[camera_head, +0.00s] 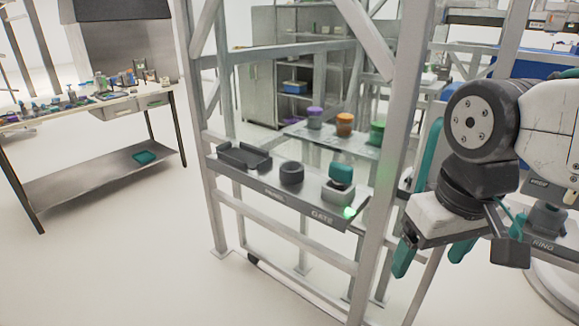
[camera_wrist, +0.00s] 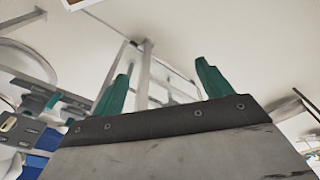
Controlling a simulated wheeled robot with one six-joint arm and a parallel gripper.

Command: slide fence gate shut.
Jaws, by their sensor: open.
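A grey metal frame (camera_head: 386,150) with posts, rails and diagonal braces stands in the middle of the head view. I cannot tell which part of it is the sliding gate or how far open the gate is. A shelf on the frame (camera_head: 285,202) carries the label "GATE" beside a block with a teal knob (camera_head: 341,174) and a lit green lamp (camera_head: 349,212). My gripper (camera_head: 430,262) is to the right of the frame, with its teal fingers open and empty, pointing down. In the wrist view my gripper (camera_wrist: 165,62) shows spread fingers with pale bars beyond them.
A black tray (camera_head: 244,156) and a dark round piece (camera_head: 291,173) sit on the same shelf. A teal upright bar (camera_head: 431,150) stands close to my arm, partly hidden. A workbench (camera_head: 90,107) with small items is at the left. The floor between is clear.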

